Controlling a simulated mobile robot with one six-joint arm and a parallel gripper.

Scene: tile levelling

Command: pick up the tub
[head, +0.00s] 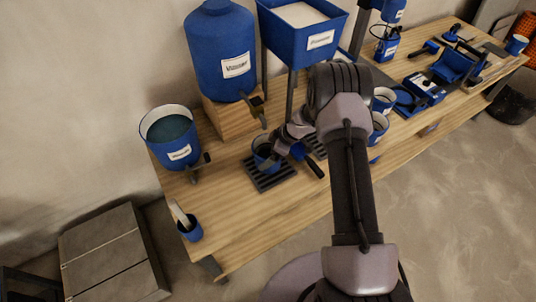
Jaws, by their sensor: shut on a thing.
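A small blue tub (263,160) with a light rim and a dark inside is over a black slatted grate (270,178) below the blue tank. I cannot tell whether it rests on the grate or is just above it. My gripper (279,148) is at the tub's right side, shut on it. My wrist hides part of the tub's right side. Other blue tubs (379,124) stand to the right, partly behind my arm.
A blue tank (222,55) stands on a wooden block, with a tap above the grate. A blue hopper (290,45) stands to its right. A labelled bucket (175,152) and a small cup with a tool (190,229) are left. The front-left bench (240,225) is clear.

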